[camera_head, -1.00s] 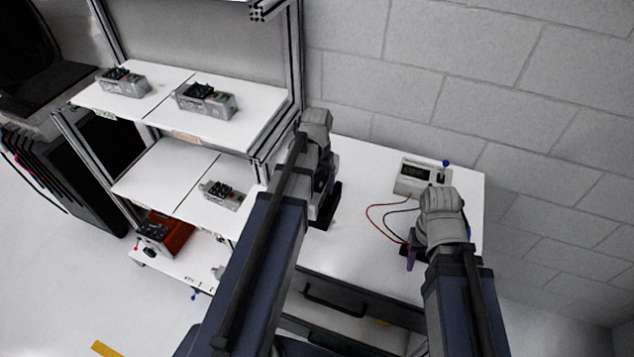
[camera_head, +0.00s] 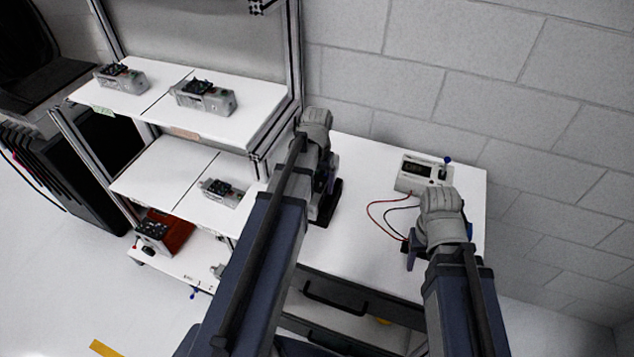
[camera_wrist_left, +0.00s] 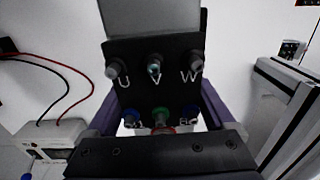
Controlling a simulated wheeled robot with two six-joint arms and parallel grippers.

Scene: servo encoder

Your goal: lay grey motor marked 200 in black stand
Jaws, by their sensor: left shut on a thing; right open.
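A grey motor (camera_wrist_left: 150,18) with a black terminal face (camera_wrist_left: 155,85) marked U, V, W fills the left wrist view. My left gripper (camera_wrist_left: 160,108) is shut on it, with a purple finger on each side. A 200 mark is not readable. In the head view, my left arm hides most of this motor. The black stand (camera_head: 332,208) shows in part on the white bench, beside and below my left gripper (camera_head: 322,185). Whether the motor touches the stand cannot be told. My right gripper (camera_head: 412,250) is open low over the bench's right part, partly hidden by its wrist.
A white meter box (camera_head: 412,170) stands at the bench's back right, with red and black leads (camera_head: 375,222) looping left. A shelf rack (camera_head: 165,180) at left holds several grey motors (camera_head: 205,97).

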